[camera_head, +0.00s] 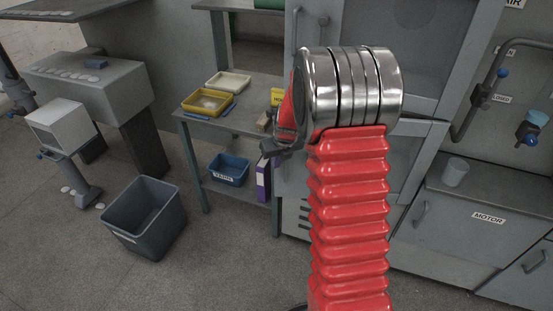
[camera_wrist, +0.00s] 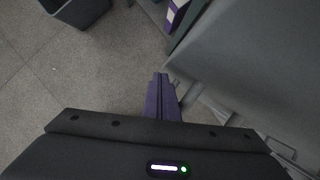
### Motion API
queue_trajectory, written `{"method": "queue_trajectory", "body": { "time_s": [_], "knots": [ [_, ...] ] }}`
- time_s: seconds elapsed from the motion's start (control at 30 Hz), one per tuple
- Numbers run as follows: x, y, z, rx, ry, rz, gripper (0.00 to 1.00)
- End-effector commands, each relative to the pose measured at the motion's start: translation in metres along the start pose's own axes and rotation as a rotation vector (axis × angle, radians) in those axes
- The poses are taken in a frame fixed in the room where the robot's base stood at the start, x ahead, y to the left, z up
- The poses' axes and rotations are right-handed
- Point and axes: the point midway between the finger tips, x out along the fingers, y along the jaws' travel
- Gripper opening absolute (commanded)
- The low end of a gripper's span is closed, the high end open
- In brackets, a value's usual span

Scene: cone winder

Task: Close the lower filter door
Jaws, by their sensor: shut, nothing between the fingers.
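A grey cabinet (camera_head: 293,185) stands behind my red arm, with a tall upper door (camera_head: 425,45) above. A lower grey panel (camera_head: 408,160) shows to the right of my arm and appears to stand out at an angle; it may be the lower filter door, but my arm hides much of it. In the wrist view a large smooth grey panel (camera_wrist: 255,60) fills the right side, close to my gripper. My gripper (camera_wrist: 162,78) is shut and empty, pointing down past this panel's left side, apart from it as far as I can see. In the head view my gripper (camera_head: 267,148) is left of the cabinet.
A workbench (camera_head: 195,130) with yellow and white trays stands left of the cabinet, a blue bin (camera_head: 229,169) and purple binder (camera_head: 263,178) on its shelf. A grey waste bin (camera_head: 147,218) stands on open floor. A cabinet labelled MOTOR (camera_head: 470,235) is at right.

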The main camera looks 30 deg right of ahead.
Motion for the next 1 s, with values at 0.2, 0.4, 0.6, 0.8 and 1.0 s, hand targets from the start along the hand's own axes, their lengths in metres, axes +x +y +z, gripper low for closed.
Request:
{"method": "queue_trajectory", "body": {
  "time_s": [0.2,0.4,0.6,0.8,1.0],
  "knots": [
    [-0.024,0.012,-0.004,-0.002,-0.002,0.001,0.0],
    [-0.052,0.018,-0.003,-0.003,-0.002,0.002,0.0],
    [-0.079,0.024,-0.002,-0.003,-0.001,0.003,0.0],
    [-0.096,0.027,-0.001,-0.004,0.001,0.003,0.0],
    [-0.1,0.028,-0.001,-0.004,0.002,0.004,0.0]
  ]
}}
